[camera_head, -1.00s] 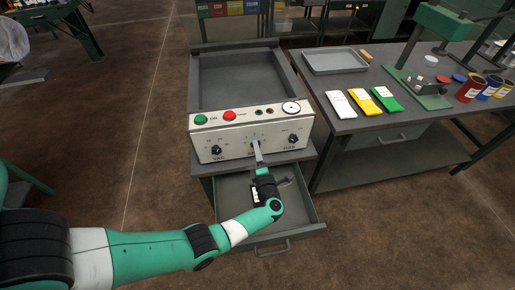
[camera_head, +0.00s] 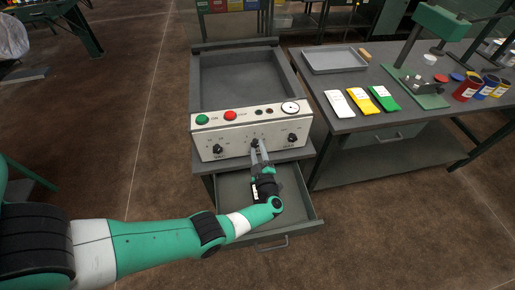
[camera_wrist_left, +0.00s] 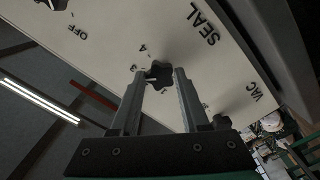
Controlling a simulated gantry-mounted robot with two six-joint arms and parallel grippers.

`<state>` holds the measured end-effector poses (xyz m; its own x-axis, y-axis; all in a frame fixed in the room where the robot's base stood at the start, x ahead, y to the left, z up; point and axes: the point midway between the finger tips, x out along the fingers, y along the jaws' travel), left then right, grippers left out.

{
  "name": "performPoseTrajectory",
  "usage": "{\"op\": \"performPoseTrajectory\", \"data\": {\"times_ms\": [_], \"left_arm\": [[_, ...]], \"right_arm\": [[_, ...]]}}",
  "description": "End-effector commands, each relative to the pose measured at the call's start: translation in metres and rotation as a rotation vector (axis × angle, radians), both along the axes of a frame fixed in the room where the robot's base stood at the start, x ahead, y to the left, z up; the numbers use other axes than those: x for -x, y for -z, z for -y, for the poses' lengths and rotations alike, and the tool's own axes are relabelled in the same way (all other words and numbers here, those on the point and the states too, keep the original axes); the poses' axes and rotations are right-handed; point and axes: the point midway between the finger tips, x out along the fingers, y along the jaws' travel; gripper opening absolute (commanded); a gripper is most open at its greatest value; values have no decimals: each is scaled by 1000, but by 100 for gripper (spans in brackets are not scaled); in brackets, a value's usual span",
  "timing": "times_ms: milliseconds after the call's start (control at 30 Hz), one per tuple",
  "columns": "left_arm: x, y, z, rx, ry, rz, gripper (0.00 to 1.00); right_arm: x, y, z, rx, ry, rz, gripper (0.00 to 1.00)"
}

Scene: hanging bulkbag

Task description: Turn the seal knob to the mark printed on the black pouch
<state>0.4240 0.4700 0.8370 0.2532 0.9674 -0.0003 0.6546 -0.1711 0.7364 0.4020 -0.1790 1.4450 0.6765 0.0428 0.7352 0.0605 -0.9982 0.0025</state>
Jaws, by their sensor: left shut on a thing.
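The seal knob (camera_head: 255,143) is a small black lobed knob in the middle of the white front panel (camera_head: 236,138). In the left wrist view the knob (camera_wrist_left: 158,74) sits between the two finger ends, with the SEAL lettering and printed numbers around it. My left gripper (camera_head: 260,152) is shut on the knob, reaching up from over the drawer; it also shows in the left wrist view (camera_wrist_left: 159,74). Which number the knob points to cannot be told. I cannot make out a black pouch. My right gripper is not in view.
An open grey drawer (camera_head: 305,205) lies under my left wrist. The VAC knob (camera_head: 218,149) and GAS knob (camera_head: 292,138) flank the seal knob. Green (camera_head: 202,119) and red (camera_head: 230,115) buttons sit above. White, yellow and green packets (camera_head: 384,98) lie on the right table.

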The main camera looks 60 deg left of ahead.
Motion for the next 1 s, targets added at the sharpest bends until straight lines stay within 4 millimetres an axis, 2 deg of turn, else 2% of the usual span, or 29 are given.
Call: {"op": "performPoseTrajectory", "data": {"times_ms": [700, 1000], "left_arm": [[1, -1, 0, -173, -1, -652, 0], [1, -1, 0, -227, -1, -862, 0]], "right_arm": [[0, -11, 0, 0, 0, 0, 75], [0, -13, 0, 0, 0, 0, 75]]}}
